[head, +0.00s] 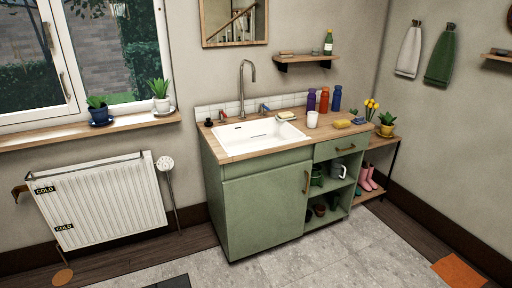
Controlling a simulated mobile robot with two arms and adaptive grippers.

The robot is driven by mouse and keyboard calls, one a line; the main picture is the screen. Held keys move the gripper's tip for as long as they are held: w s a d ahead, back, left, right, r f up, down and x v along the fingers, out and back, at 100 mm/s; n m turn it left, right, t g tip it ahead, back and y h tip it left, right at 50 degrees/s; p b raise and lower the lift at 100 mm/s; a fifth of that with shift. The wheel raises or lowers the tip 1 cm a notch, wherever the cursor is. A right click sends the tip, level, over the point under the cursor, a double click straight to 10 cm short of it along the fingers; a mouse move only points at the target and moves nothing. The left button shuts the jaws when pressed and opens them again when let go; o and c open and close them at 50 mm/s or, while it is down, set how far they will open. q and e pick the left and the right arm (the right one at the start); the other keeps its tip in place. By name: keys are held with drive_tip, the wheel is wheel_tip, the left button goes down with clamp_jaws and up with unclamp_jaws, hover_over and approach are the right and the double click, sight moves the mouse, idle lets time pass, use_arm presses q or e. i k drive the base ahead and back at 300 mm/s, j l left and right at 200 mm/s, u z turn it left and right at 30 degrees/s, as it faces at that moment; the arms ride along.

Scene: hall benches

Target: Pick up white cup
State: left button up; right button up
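A white cup (312,119) stands upright on the wooden counter, just right of the white sink (262,134). Purple, orange and blue bottles stand close behind it. Neither of my grippers shows in the head view.
The green cabinet (262,200) holds the counter. A yellow sponge (342,123) lies right of the cup, with a blue item beyond it. A radiator (100,200) is at left. The grey tiled floor (330,250) before the cabinet is clear.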

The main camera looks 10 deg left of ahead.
sight(312, 117)
drive_tip(key=i+l+u, duration=0.15)
drive_tip(key=i, duration=0.25)
drive_tip(key=i+l+u, duration=0.2)
drive_tip(key=i+l, duration=0.1)
drive_tip(key=i, duration=0.1)
